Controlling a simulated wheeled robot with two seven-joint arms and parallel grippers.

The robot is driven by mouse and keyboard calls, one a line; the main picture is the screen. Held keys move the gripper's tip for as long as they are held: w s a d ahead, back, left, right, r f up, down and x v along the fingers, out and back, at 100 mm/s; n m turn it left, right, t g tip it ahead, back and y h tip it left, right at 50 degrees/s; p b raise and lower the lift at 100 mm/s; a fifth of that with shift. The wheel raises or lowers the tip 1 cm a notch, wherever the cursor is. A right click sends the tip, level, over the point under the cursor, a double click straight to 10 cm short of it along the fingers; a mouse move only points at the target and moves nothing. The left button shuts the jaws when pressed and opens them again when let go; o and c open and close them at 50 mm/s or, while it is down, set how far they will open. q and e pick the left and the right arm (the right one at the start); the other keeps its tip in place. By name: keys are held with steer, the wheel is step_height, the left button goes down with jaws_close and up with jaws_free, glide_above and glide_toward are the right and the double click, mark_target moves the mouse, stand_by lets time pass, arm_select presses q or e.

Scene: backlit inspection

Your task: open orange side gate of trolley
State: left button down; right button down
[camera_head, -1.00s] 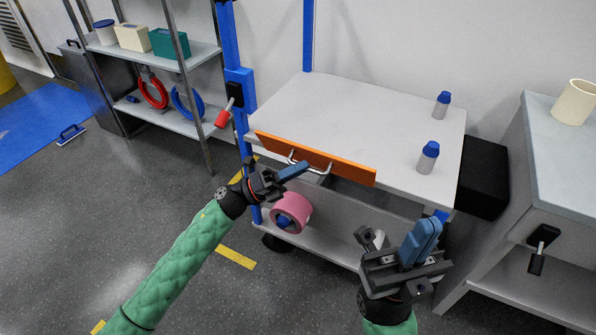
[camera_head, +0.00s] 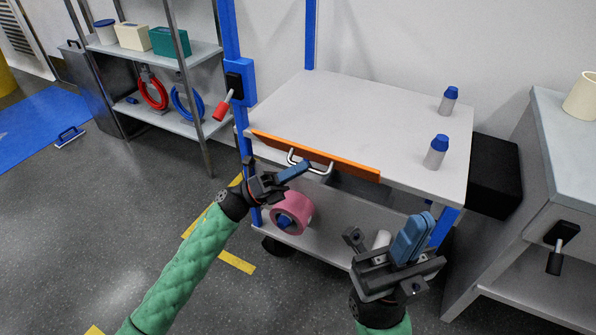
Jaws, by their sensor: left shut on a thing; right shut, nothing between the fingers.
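The trolley (camera_head: 350,110) has a pale top deck and blue posts. Its orange side gate (camera_head: 347,167) runs along the near edge of the deck and shows as a thin, slanted strip. A metal handle (camera_head: 325,171) sticks out from the gate's face. My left gripper (camera_head: 302,169) is shut on this handle, its blue fingers partly hiding it. My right gripper (camera_head: 414,232) is shut and empty, in front of the trolley's near right corner, apart from the gate.
A red-handled lever (camera_head: 222,108) sits on the left blue post. Two blue-capped bottles (camera_head: 436,152) (camera_head: 449,101) stand on the deck. A pink roll (camera_head: 298,210) lies on the lower shelf. A grey bench (camera_head: 560,180) stands close on the right.

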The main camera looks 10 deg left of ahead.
stand_by(0.3)
arm_select(q)
steer(key=c, duration=1.5)
jaws_free()
steer(key=shift+p+v, duration=0.4)
steer(key=shift+v, duration=3.5)
